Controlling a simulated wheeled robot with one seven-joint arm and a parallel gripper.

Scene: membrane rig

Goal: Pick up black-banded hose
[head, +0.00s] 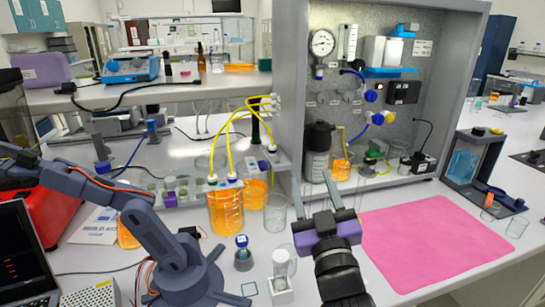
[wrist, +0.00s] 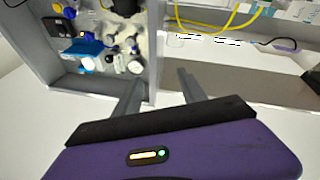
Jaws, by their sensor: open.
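Several yellow hoses (head: 232,112) arch from the white caps over an orange-filled beaker (head: 226,212) up to fittings on the left side of the cabinet. Yellow hose (wrist: 215,29) also shows at the top of the wrist view. I cannot make out a black band on any hose, so I cannot tell which is the black-banded one. My purple gripper (head: 313,184) is open and empty, in front of the cabinet and right of the hoses. Its two fingers (wrist: 160,84) show apart in the wrist view, touching nothing.
The grey cabinet (head: 292,65) holds a gauge, valves and a dark bottle (head: 317,150). An empty beaker (head: 275,213) and a white-capped vial (head: 281,262) stand left of my gripper. A grey-blue robot arm (head: 150,225) stands at left. The pink mat (head: 435,238) at right is clear.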

